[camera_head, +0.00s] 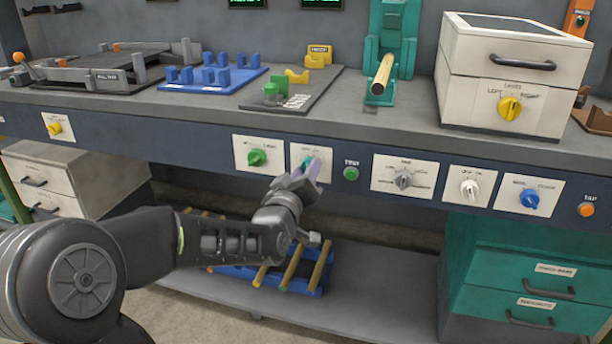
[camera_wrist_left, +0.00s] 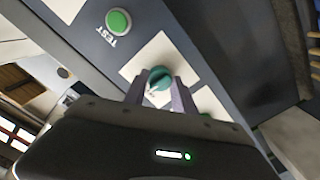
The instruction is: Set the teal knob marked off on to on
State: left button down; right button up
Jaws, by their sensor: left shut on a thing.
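The teal knob (camera_wrist_left: 159,78) sits on a white plate (camera_wrist_left: 133,69) on the bench's dark front panel. In the head view the teal knob (camera_head: 307,162) is partly hidden by my left gripper (camera_head: 312,172). The left wrist view shows the two fingers of my left gripper (camera_wrist_left: 158,92) on either side of the knob, shut on it. Most of the plate's lettering is covered or too small to read, so the knob's setting cannot be told. My right gripper is not in view.
A green knob (camera_head: 257,158) is just left of the teal one, and a green TEST button (camera_head: 351,174) is just right. A grey knob (camera_head: 403,179), white knob (camera_head: 469,187) and blue knob (camera_head: 529,198) follow along the panel. The worktop (camera_head: 330,126) overhangs above.

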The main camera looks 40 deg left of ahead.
pick_arm(q)
jog(key=shift+m+b, duration=0.35)
jog(key=shift+m, duration=1.65)
jog(key=c, duration=1)
grip_release()
jog(key=p+v, duration=0.1)
jog(key=v, duration=0.6)
jog(key=shift+s+d, duration=0.15)
jog(key=shift+s, duration=0.25)
